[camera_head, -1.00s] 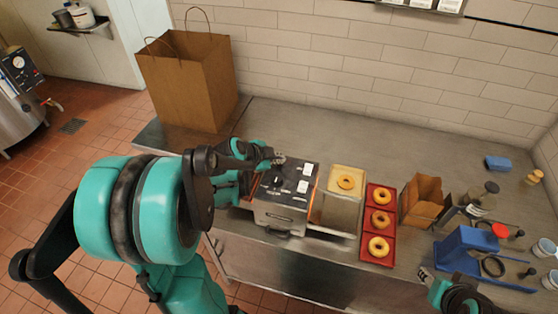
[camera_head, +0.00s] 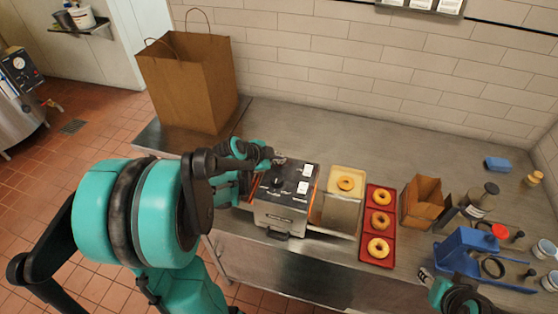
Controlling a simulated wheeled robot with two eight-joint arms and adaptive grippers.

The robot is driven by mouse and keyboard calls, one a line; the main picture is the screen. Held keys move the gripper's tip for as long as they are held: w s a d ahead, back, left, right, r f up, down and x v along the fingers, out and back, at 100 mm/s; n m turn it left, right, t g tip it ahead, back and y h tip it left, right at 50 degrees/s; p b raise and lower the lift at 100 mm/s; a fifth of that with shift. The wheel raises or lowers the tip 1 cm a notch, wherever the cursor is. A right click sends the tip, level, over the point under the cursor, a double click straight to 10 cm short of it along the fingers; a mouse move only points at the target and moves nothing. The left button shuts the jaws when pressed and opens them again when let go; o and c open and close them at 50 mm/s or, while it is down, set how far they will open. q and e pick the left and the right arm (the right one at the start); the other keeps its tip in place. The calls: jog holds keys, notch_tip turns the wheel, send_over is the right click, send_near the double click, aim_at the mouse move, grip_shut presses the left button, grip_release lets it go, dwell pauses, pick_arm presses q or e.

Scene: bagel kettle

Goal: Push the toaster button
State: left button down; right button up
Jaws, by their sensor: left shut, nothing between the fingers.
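The toaster (camera_head: 285,200) is a boxy silver machine with a black top that carries a dark knob and white labels. It stands on the steel counter left of the bagels. My left gripper (camera_head: 272,158) is shut and empty at the toaster's back left top edge. I cannot tell whether it touches the toaster, and the arm hides part of that side. The button itself is too small to make out.
A tan tray (camera_head: 332,187) with one bagel stands right of the toaster. A red tray (camera_head: 365,232) holds 3 bagels. A small paper bag (camera_head: 422,203), a blue device (camera_head: 460,246) and jars stand further right. A large paper bag (camera_head: 188,85) stands back left.

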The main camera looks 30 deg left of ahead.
pick_arm(q)
jog(key=shift+r+p, duration=2.3)
jog(key=shift+r, duration=0.75)
jog(key=shift+f, duration=0.1)
jog(key=s+d+r+n+g+y, duration=0.1)
jog(key=s+d+r+n, duration=0.1)
jog(key=s+d+n, duration=0.55)
jog(key=s+d+r+n+g+y, duration=0.15)
jog(key=s+d+n, duration=0.25)
jog(key=s+d, duration=0.5)
notch_tip(320, 180, down, 17)
jog(key=a+b, duration=0.1)
jog(key=b, duration=1.5)
jog(key=shift+s+a+r+t+h+b, duration=0.25)
jog(key=shift+s+t+h+b, duration=0.1)
jog(key=shift+s+b, duration=0.1)
